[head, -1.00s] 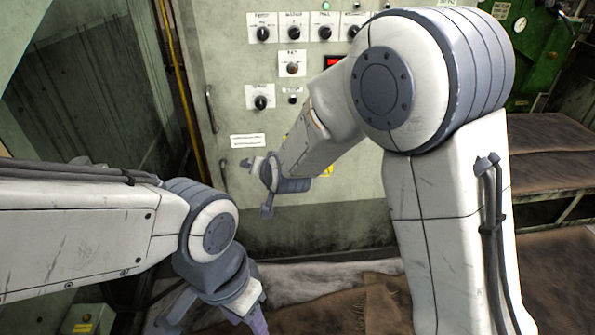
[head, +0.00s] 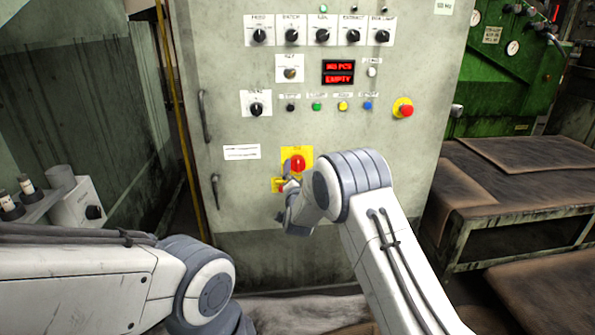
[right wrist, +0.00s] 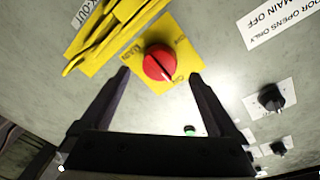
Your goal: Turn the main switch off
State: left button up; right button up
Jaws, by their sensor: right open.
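The main switch is a red rotary knob on a yellow plate, low on the grey cabinet front, in the head view (head: 298,163). In the head view my right gripper (head: 291,185) is at the switch, partly hidden by my arm. My left gripper is out of view.
The cabinet (head: 225,60) carries several knobs, coloured buttons and a red display (head: 338,72) above the switch. A red emergency button (head: 403,108) is to the right. Yellow lockout parts (right wrist: 98,35) lie close beside the knob. A table (head: 535,165) stands at the right.

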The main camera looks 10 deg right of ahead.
aim_at(297, 167)
jog(key=shift+w+d+b, duration=0.2)
jog(key=shift+w+b, duration=0.1)
jog(key=shift+w, duration=1.75)
jog(key=c, duration=1.4)
